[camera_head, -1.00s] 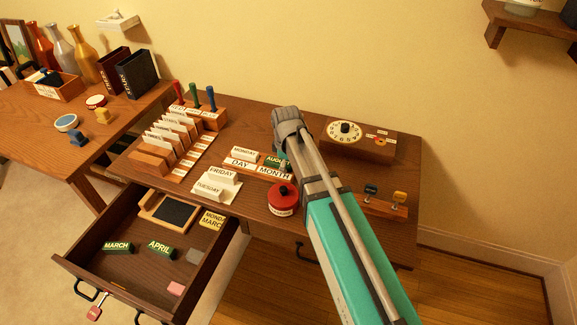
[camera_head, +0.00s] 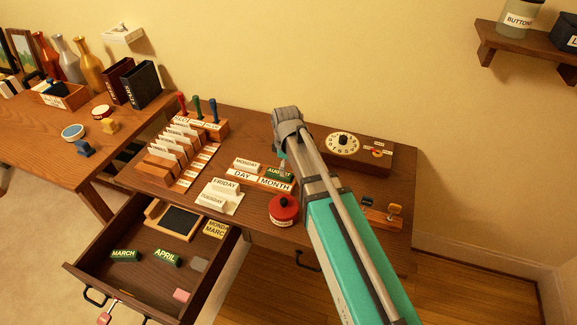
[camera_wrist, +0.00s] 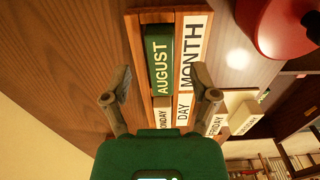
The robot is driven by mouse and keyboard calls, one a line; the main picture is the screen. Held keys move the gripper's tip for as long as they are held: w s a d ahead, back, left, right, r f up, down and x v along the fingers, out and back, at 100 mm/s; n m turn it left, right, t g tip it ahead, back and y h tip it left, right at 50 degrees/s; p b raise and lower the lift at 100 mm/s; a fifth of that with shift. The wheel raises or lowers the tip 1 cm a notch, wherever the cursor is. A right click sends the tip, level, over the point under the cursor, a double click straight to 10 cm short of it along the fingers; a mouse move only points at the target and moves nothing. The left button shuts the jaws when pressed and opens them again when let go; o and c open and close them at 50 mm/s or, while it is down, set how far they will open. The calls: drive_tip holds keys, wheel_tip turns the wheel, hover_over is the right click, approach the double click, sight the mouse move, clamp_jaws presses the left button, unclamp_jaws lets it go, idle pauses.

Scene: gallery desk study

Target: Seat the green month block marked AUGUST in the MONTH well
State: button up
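The green block marked AUGUST (camera_wrist: 160,58) lies in the wooden holder (camera_wrist: 135,50), beside the white MONTH label (camera_wrist: 191,58). In the wrist view it sits inside the holder's frame, lined up with the label; I cannot tell if it is fully down. It also shows in the head view (camera_head: 278,174), partly behind the fingers. My gripper (camera_wrist: 162,75) is open, its two fingers spread wide on either side of the block's line and apart from it. In the head view my gripper (camera_head: 284,167) hangs just above the block.
A white MONDAY block (camera_head: 246,165) sits in the holder's DAY side. A round red container (camera_head: 284,209) stands close in front. FRIDAY (camera_head: 225,186) and TUESDAY blocks lie front left. The open drawer holds green MARCH (camera_head: 124,255) and APRIL (camera_head: 167,258) blocks. A dial box (camera_head: 375,153) stands behind right.

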sight(287, 174)
wheel_tip(287, 174, up, 8)
drive_tip(key=p, duration=0.7)
drive_tip(key=shift+d, duration=0.1)
idle(0.7)
drive_tip(key=s+d+m, duration=1.2)
drive_tip(key=d+m, duration=0.2)
drive_tip(key=d, duration=0.3)
drive_tip(key=shift+d, duration=0.15)
drive_tip(key=shift+s, duration=0.1)
drive_tip(key=shift+r+p, duration=0.4)
drive_tip(key=shift+p, duration=0.15)
